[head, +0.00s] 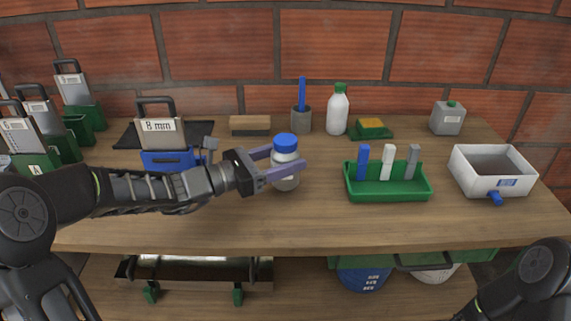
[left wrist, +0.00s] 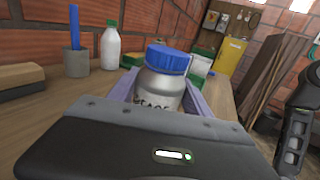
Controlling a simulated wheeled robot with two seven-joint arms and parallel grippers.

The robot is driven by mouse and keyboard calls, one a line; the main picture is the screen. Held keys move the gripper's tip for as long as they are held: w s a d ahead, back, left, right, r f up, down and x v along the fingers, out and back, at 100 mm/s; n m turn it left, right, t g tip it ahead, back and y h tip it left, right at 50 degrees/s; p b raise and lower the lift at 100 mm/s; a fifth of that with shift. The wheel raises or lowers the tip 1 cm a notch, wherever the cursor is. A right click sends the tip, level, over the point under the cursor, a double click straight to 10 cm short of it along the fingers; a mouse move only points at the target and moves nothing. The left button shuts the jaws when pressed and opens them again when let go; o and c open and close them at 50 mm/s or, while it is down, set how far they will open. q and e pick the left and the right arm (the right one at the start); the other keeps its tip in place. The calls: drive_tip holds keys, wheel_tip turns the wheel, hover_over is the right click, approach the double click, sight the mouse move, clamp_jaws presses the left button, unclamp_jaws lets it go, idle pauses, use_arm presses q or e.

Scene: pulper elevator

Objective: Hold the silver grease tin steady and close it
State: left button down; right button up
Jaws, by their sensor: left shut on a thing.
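The silver grease tin (head: 286,183) stands upright on the wooden bench, with a blue lid (head: 285,141) on top. My left gripper (head: 287,160) is shut on the tin, with one purple finger on each side of its body. In the left wrist view the tin (left wrist: 160,88) shows a printed label, partly hidden by the gripper body, and the blue lid (left wrist: 168,58) sits on its mouth. I cannot tell how tightly the lid is seated. My right gripper is not in view; only part of my right arm shows at the lower right of the head view.
A green tray (head: 388,196) with blue, white and grey blocks stands right of the tin. A white bin (head: 459,177) is further right. A white bottle (head: 337,114) and a grey cup (head: 301,121) stand behind. Bare bench lies in front of the tin.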

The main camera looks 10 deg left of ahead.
use_arm(q)
drive_tip(key=shift+f, duration=0.85)
drive_tip(key=shift+f, duration=0.15)
drive_tip(key=shift+c, duration=2.3)
unclamp_jaws()
drive_tip(key=shift+r, duration=0.2)
drive_tip(key=v, duration=1.2)
